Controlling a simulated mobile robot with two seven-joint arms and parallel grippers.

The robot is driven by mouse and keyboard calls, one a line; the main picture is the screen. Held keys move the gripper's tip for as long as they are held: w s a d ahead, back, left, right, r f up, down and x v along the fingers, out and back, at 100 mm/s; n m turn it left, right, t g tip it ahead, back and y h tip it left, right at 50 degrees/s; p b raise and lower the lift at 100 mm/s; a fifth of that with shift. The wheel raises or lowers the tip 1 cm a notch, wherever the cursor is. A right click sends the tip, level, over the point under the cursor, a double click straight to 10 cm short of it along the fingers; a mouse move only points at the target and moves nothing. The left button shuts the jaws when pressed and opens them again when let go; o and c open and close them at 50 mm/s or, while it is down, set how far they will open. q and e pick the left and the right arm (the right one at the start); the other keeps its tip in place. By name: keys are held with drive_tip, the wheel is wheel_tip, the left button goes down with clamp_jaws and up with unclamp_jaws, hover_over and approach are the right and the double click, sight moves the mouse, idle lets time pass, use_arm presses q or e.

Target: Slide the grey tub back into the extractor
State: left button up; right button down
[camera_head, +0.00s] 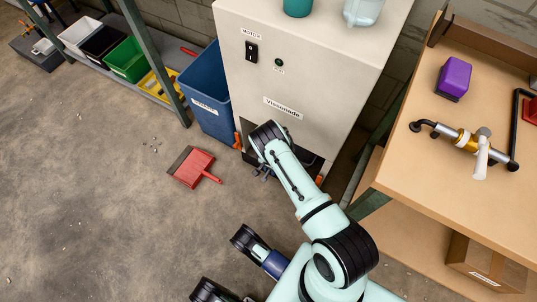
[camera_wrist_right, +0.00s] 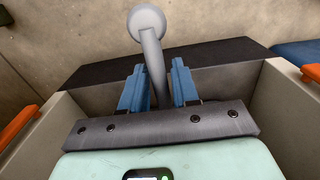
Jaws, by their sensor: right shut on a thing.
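The extractor (camera_head: 300,85) is a tall beige cabinet with a low dark opening at its foot. My right gripper (camera_head: 264,174) is down at this opening, partly hidden behind its own wrist. In the wrist view, the blue fingers of my right gripper (camera_wrist_right: 159,88) stand on both sides of a light grey bar (camera_wrist_right: 152,55) with a round end, which appears to be the tub's handle. A dark grey edge (camera_wrist_right: 95,75) lies behind the fingers, between pale side walls. The tub is mostly hidden in the head view; I cannot tell how far in it is. My left gripper is not seen.
Orange parts (camera_head: 320,180) flank the opening. A blue bin (camera_head: 205,92) stands close on the left of the extractor. A red dustpan (camera_head: 193,168) lies on the floor in front. A workbench (camera_head: 405,170) stands on the right. The floor at left is mostly clear.

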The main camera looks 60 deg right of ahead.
drive_tip(key=shift+d+r, duration=0.15)
drive_tip(key=shift+r, duration=0.15)
idle(0.9)
drive_tip(key=shift+f, duration=0.3)
idle(1.1)
drive_tip(key=c, duration=0.8)
unclamp_jaws()
drive_tip(key=shift+o, duration=0.2)
use_arm(q)
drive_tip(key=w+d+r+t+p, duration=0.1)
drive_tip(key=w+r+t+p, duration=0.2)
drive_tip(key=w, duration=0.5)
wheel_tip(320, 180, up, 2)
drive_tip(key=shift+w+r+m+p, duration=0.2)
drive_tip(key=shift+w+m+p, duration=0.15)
drive_tip(key=shift+p, duration=0.4)
use_arm(e)
wheel_tip(320, 180, up, 13)
drive_tip(key=shift+r, duration=0.15)
